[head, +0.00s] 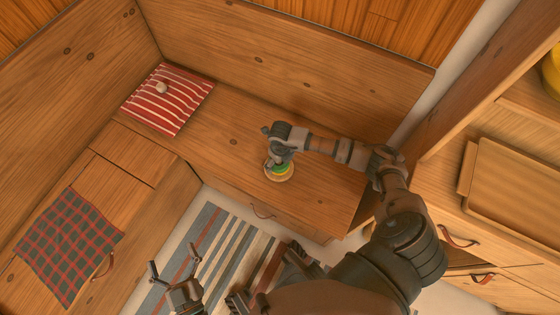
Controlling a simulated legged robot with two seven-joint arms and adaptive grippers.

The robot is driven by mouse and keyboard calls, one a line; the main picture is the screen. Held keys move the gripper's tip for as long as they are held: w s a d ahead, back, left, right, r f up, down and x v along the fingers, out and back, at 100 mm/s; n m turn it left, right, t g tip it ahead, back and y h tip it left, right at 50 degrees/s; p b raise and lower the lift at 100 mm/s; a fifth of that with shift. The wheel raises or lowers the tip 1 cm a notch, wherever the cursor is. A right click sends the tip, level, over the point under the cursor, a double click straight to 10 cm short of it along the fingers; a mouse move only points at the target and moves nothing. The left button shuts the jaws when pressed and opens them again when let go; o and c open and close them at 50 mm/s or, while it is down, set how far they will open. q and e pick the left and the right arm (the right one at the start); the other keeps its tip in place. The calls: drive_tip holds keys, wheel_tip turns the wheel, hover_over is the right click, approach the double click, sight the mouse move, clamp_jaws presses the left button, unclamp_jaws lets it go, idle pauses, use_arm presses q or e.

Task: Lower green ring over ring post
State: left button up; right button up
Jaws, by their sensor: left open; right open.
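The green ring (284,167) is small in the head view, on the wooden bench just below my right gripper. A yellow piece and a pale round base (279,178) show under it, seemingly the ring post's stand. The post's shaft is hidden by my gripper, so I cannot tell whether the ring is fully around it. My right gripper (277,157) is open, pointing down right at the ring; its fingertips are mostly hidden. My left gripper (173,262) is open and empty, low over the striped rug, far from the ring.
A red striped cushion (180,104) with a small pale round object (161,88) lies on the bench at left. A shelf with a wooden tray (515,190) stands at right. Bench between cushion and stand is clear.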

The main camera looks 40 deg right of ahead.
wheel_tip(320, 180, up, 12)
drive_tip(key=shift+f, duration=0.1)
idle(0.8)
